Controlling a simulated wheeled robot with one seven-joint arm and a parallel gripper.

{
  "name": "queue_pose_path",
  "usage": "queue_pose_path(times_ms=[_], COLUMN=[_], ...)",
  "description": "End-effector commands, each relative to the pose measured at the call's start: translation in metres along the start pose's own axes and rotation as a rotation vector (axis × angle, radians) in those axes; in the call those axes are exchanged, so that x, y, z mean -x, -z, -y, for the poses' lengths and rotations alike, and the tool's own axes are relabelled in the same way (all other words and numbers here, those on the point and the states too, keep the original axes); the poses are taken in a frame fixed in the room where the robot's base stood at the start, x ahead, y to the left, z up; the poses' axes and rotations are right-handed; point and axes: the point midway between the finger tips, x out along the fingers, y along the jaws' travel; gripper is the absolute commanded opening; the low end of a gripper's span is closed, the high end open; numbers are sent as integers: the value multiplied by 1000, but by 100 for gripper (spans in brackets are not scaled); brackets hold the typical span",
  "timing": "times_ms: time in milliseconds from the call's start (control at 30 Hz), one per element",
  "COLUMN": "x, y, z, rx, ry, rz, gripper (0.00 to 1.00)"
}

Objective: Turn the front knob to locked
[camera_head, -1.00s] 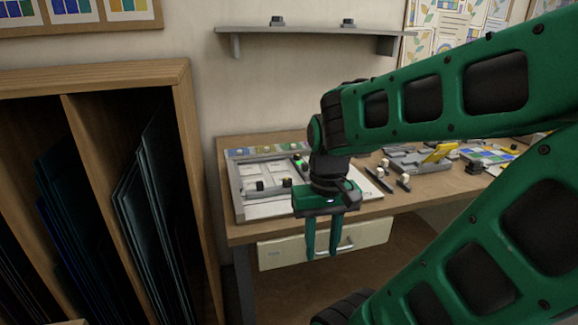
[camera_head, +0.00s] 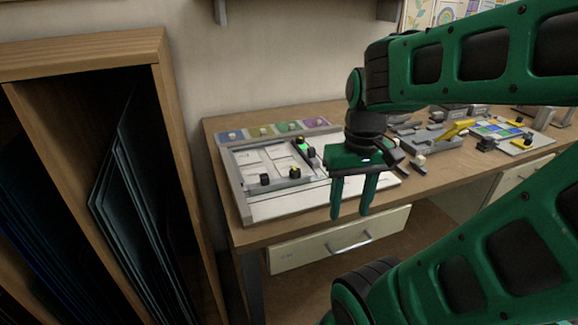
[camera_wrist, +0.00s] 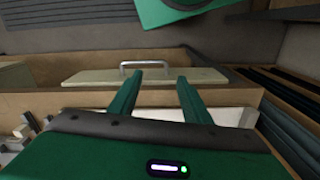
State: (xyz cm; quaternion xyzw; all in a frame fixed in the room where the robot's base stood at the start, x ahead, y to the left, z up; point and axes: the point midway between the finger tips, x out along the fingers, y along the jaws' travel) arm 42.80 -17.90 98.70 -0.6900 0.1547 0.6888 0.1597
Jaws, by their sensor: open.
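A pale grey frame fixture (camera_head: 240,196) lies flat on the left of the workbench in the head view. A dark knob with a pale top (camera_head: 264,179) and a dark knob with a yellow top (camera_head: 295,173) sit along its front bar. More dark knobs and a green light (camera_head: 302,147) are on its right bar. I cannot read which way any knob is set. My gripper (camera_head: 351,212) is open and empty, fingers pointing down, to the right of the front bar near the bench's front edge. The wrist view shows the spread fingers (camera_wrist: 159,77) with nothing between them.
A drawer with a metal handle (camera_head: 350,243) is under the bench front. A wooden rack of dark glass sheets (camera_head: 140,190) stands close on the left. Grey tools and a yellow lever (camera_head: 455,131) occupy the bench to the right. Coloured tiles (camera_head: 262,131) lie behind the frame.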

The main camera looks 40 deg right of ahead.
Motion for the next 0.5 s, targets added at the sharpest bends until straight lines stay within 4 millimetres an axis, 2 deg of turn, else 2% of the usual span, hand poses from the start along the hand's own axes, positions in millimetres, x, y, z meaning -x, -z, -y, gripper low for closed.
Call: queue_pose_path(times_ms=[167, 300, 500], x=[34, 63, 90], y=[57, 106, 158], z=[15, 37, 66], rx=[349, 713, 1141], ry=[-9, -11, -10], rz=[0, 1, 1], gripper=[44, 44, 44])
